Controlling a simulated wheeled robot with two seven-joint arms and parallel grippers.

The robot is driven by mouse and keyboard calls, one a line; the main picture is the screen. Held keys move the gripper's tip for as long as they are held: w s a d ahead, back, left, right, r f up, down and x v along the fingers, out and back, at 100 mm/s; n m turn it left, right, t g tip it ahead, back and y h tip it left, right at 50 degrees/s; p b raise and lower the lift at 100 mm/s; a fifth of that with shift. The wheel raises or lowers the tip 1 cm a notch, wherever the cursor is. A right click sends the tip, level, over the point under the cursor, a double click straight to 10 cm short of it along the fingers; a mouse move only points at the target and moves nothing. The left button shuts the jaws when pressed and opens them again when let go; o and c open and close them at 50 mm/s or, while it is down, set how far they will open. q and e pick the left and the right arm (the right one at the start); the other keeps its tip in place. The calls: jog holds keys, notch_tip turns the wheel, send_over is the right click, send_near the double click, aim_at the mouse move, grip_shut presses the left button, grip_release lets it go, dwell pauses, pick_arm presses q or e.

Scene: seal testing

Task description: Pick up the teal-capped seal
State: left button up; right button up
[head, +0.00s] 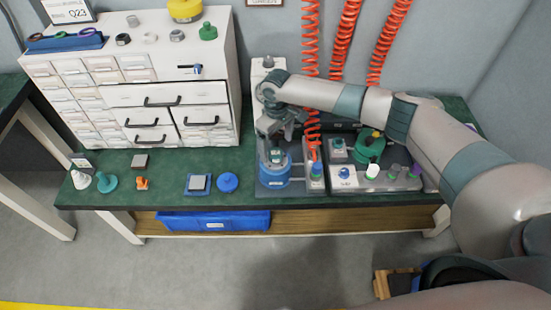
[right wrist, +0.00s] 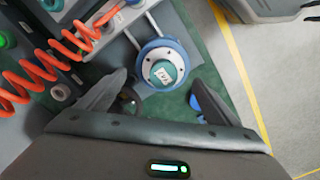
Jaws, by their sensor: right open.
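The teal-capped seal (right wrist: 164,73) shows in the right wrist view as a round teal top with a white label, inside a white ring and a blue collar. In the head view its teal top (head: 276,155) sits above a blue cylindrical holder (head: 274,174) at the front of the bench. My right gripper (head: 273,140) is over the holder, pointing down. In the right wrist view its two fingers (right wrist: 160,82) are spread apart, with the seal between and beyond their tips. I cannot tell whether they touch it. My left gripper is not in view.
A coiled orange hose (right wrist: 75,48) hangs close beside the right gripper. A grey panel (head: 376,180) with knobs stands right of the holder. White drawers (head: 150,95) stand behind.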

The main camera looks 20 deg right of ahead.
aim_at(275, 152)
jog(key=shift+s+f, duration=0.1)
jog(key=shift+f, duration=0.25)
jog(key=f, duration=0.1)
jog(key=f+p, duration=0.1)
jog(key=f, duration=0.1)
jog(key=shift+s+a+f, duration=0.1)
jog(key=shift+s+a, duration=0.05)
jog(key=shift+a, duration=0.1)
jog(key=shift+f, duration=0.5)
jog(key=shift+r, duration=0.1)
jog(key=c, duration=1.5)
